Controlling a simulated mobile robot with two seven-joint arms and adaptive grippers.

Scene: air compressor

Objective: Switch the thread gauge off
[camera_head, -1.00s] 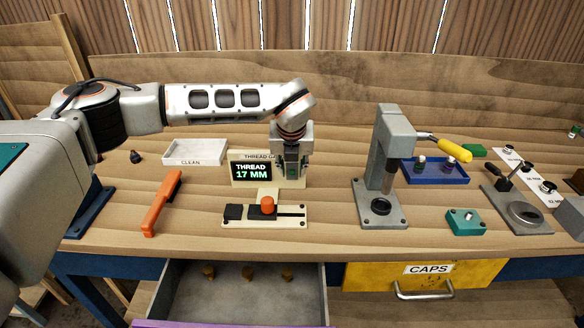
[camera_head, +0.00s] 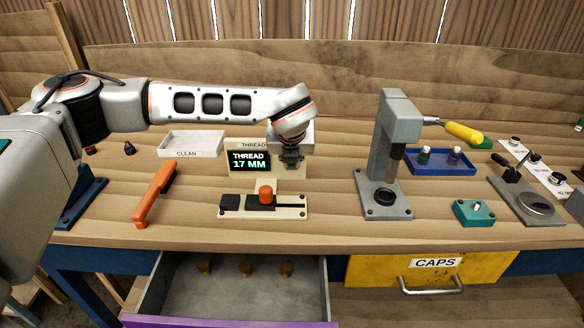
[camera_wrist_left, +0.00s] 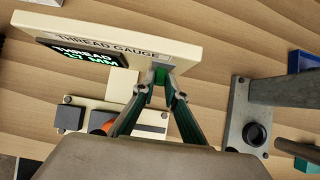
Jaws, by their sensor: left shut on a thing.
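The thread gauge (camera_head: 235,146) is a cream upright panel with a black display (camera_head: 249,161) that is lit and reads "THREAD 17 MM". Its cream base carries dark blocks and an orange knob (camera_head: 265,193). My left gripper (camera_head: 291,163) is at the right part of the panel. In the left wrist view its fingertips (camera_wrist_left: 160,80) close together on a small green piece (camera_wrist_left: 158,92) at the panel's right end. It looks like a switch, but the fingers partly hide it. The right gripper is not in view.
A grey press (camera_head: 383,197) with a yellow handle stands to the right. A white CLEAN tray (camera_head: 192,146) and an orange-handled tool (camera_head: 154,192) are at left. An open drawer (camera_head: 240,295) holds several brown pieces. A blue tray (camera_head: 438,168) stands at the right.

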